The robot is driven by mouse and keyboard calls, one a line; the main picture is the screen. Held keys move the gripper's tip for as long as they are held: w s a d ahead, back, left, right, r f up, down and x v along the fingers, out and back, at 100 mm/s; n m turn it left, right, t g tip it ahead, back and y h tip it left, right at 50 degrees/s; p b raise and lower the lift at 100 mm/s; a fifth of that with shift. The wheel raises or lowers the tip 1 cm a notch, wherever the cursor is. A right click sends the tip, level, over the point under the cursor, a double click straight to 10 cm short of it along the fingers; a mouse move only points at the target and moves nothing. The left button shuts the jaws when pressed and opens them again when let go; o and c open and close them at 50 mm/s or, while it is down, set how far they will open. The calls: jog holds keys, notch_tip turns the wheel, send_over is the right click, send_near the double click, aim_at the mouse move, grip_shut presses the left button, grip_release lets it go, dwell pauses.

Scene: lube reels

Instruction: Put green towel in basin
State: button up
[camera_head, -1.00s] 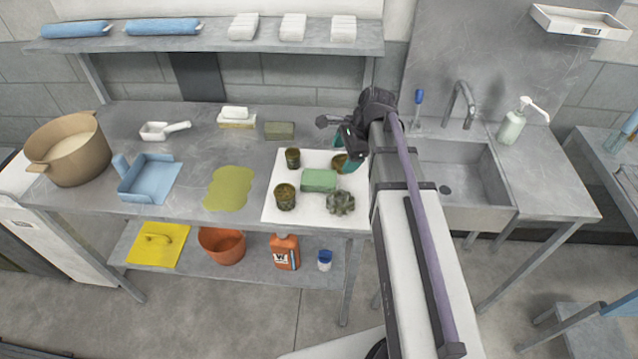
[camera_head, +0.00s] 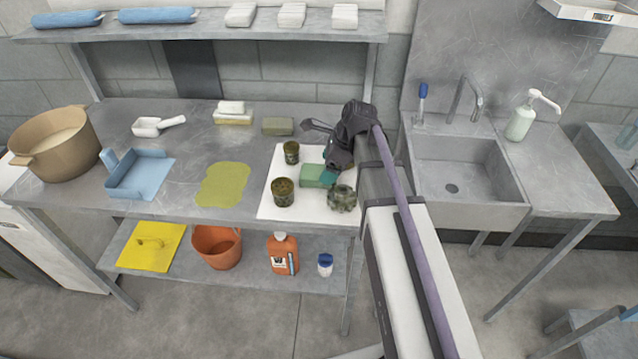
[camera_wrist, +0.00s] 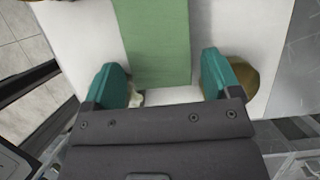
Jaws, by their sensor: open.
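The green towel (camera_head: 313,174), a folded block, lies on a white mat (camera_head: 270,208) on the metal bench. In the wrist view the towel (camera_wrist: 153,38) runs from the top edge toward the gap between my fingers. My gripper (camera_wrist: 162,78) is open, its teal fingers apart to either side of the towel's near end. In the head view my gripper (camera_head: 328,174) is at the towel's right end, and partly hides it. I cannot tell whether it touches. The grey sink basin (camera_head: 452,205) is to the right and looks empty.
Dark cans (camera_head: 283,193) and a lumpy grey-green part (camera_head: 342,198) stand close around the towel. A faucet (camera_head: 466,95) rises behind the basin, with a soap bottle (camera_head: 521,122) to its right. A blue dustpan (camera_head: 140,175) lies further left.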

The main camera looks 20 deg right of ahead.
jog(key=b+x, duration=0.1)
jog(key=x, duration=0.1)
jog(key=shift+f, duration=0.35)
jog(key=shift+r, duration=0.25)
jog(key=shift+c, duration=0.2)
jog(key=c, duration=0.7)
notch_tip(320, 180, up, 10)
jog(key=p, duration=1)
